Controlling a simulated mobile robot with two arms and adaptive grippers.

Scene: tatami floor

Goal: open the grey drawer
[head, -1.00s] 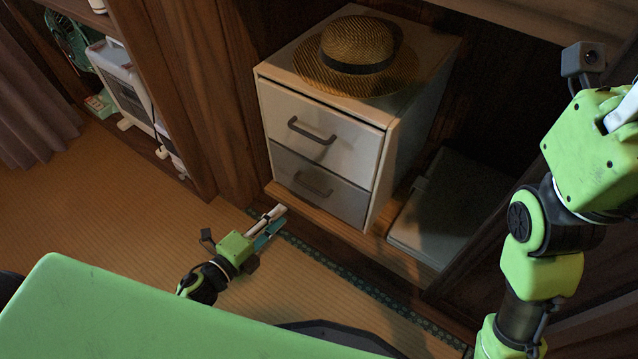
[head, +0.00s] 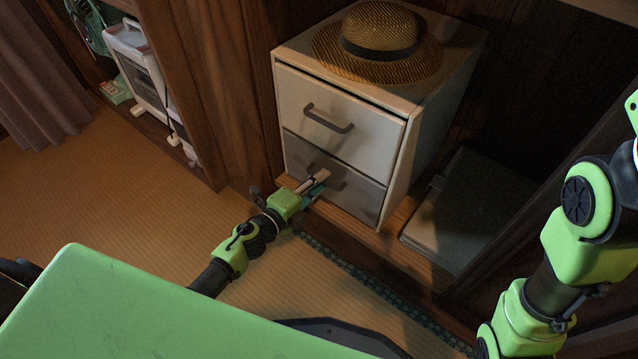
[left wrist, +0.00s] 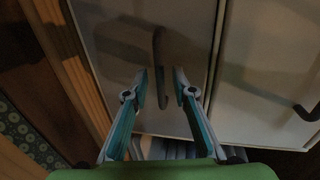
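The grey drawer (head: 355,205) is the lower drawer of a small white cabinet (head: 400,165), and its front looks closed. Its dark bar handle (head: 340,184) is partly hidden by my left gripper (head: 321,181) in the head view. In the left wrist view the grey front (left wrist: 105,45) fills the middle left, with the handle (left wrist: 160,45) running upright in the picture. My left gripper (left wrist: 162,78) is open there, one finger on each side of the handle. I cannot tell whether a finger touches it. My right arm shows at the right edge, its gripper out of frame.
The white upper drawer (head: 345,115) is closed, and a straw hat (head: 335,62) lies on the cabinet. A flat grey box (head: 425,225) lies to the right of the cabinet. A wooden post (head: 245,90) stands close on the left. Tatami floor (head: 130,190) is clear at the left.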

